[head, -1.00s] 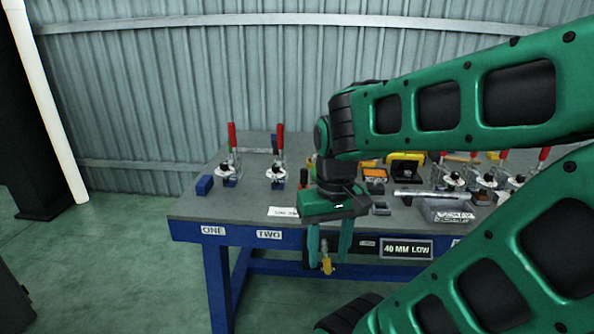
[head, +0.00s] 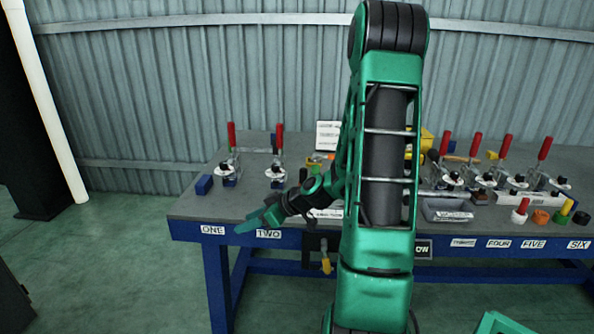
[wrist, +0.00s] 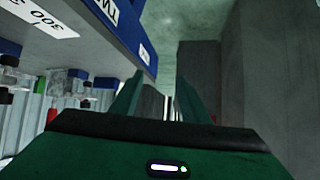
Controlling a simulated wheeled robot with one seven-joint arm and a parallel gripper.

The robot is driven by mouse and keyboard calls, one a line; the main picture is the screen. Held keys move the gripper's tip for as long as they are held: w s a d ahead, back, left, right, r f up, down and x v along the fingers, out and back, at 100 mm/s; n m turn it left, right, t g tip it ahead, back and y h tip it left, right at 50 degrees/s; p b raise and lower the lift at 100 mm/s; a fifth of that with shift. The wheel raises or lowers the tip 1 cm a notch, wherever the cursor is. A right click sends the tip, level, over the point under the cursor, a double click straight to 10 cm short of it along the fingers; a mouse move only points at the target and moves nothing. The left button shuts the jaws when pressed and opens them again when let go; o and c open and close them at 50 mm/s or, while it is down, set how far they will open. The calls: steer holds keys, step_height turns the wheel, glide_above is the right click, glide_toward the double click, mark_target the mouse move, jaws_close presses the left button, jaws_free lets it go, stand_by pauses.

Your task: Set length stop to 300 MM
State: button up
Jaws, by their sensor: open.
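My gripper (head: 252,222) is at the table's front edge in the head view, by the label TWO, pointing left. In the wrist view its two fingers (wrist: 157,95) are apart, with nothing between them. A white card reading 300 (wrist: 40,17) shows at the top left of the wrist view, on the table top beside the blue edge. I cannot pick out the length stop for certain. A blue block (head: 204,185) sits at the table's left end, beside a red-handled clamp (head: 231,160). A second red-handled clamp (head: 278,160) stands to its right.
The blue-edged table (head: 190,232) carries several more clamps (head: 503,155) and a grey bin (head: 447,212) on the right. A yellow hanging piece (head: 326,264) is at the front edge. My arm hides the table's middle.

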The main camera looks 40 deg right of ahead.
steer(key=w+d+r+m+t+h, duration=0.1)
steer(key=w+d+r+t, duration=0.15)
steer(key=d, duration=0.25)
steer(key=m+t+h, duration=0.4)
steer(key=m+h, duration=0.4)
steer(key=h, duration=0.3)
glide_toward(305, 174)
steer(key=x, duration=0.4)
steer(key=shift+w+d, duration=0.2)
steer(key=shift+w, duration=0.15)
steer(key=shift+x, duration=5.35)
steer(key=shift+a+r, duration=0.1)
steer(key=shift+r, duration=0.05)
steer(key=shift+c, duration=0.7)
steer(key=shift+w, duration=0.1)
jaws_close()
